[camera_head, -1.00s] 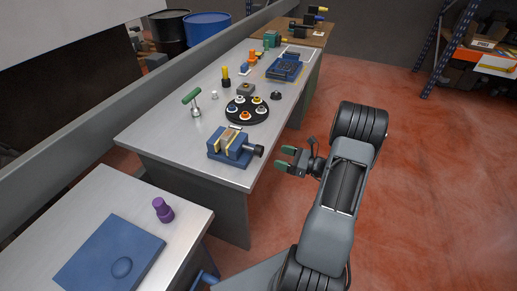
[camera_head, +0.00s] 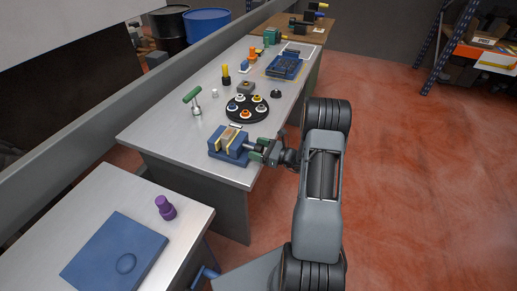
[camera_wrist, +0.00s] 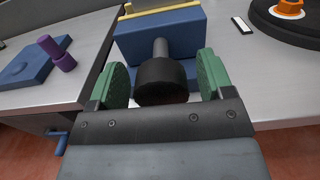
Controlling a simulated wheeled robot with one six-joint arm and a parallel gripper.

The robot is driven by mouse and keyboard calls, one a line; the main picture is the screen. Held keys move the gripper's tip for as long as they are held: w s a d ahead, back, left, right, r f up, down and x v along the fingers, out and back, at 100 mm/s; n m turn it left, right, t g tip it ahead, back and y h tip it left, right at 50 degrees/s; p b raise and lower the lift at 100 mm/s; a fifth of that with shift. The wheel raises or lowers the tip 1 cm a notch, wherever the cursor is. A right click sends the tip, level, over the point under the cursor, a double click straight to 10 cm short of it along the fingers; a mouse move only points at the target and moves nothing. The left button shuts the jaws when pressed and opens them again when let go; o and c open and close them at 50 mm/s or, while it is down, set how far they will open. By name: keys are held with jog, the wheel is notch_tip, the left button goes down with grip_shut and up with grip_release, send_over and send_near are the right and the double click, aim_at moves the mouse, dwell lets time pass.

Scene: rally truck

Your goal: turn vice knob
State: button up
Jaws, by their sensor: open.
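The blue vice (camera_head: 229,144) sits at the near right edge of the metal workbench, and its body also shows at the top of the wrist view (camera_wrist: 160,38). Its black round knob (camera_wrist: 162,80) stands out on a grey shaft toward me. My gripper (camera_wrist: 162,84) is open, with one green finger pad on each side of the knob. Gaps show between the knob and both pads in the wrist view. In the head view my gripper (camera_head: 266,150) is at the vice's right end and mostly hides the knob.
A black round tray (camera_head: 247,108) with several coloured pieces lies behind the vice. A green-handled tool (camera_head: 193,98) stands to its left. A nearer bench holds a blue plate (camera_head: 115,252) and a purple piece (camera_head: 165,207). Red floor to the right is clear.

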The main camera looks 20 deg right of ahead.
jog(key=shift+c, duration=0.4)
jog(key=c, duration=0.8)
jog(key=shift+c, duration=0.2)
jog(key=shift+m, duration=0.3)
jog(key=shift+w+d+m+p, duration=0.15)
jog(key=shift+m+p, duration=0.6)
jog(key=shift+m, duration=1.85)
jog(key=o, duration=0.9)
